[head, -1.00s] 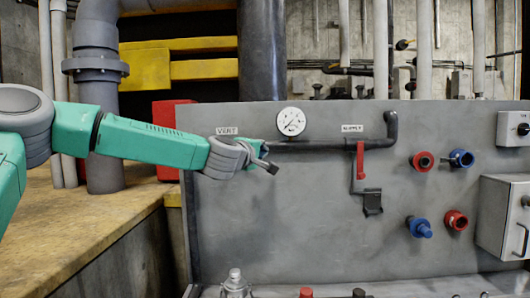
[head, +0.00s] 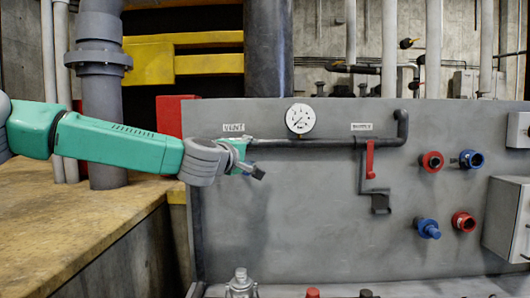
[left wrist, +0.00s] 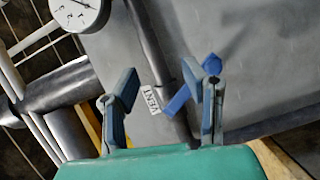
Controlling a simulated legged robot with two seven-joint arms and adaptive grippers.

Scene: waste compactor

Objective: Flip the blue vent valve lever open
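The blue vent valve lever (left wrist: 180,99) is at the pipe by the VENT label (left wrist: 152,100) in the left wrist view. It angles away from the pipe (left wrist: 150,45), and its far end passes behind the right-hand finger. My left gripper (left wrist: 162,95) is open, with the pipe and part of the lever showing between its fingers. I cannot tell whether a finger touches the lever. In the head view my left gripper (head: 256,171) is in front of the panel below the VENT label (head: 233,128). It hides most of the lever there; only a little blue (head: 247,167) shows. My right gripper is in neither view.
The grey panel (head: 300,220) carries a round gauge (head: 300,118), a red lever (head: 370,158) under another label, and red and blue fittings (head: 432,161) at right. A wooden ledge (head: 90,220) lies left. Several fittings stand along the bottom edge.

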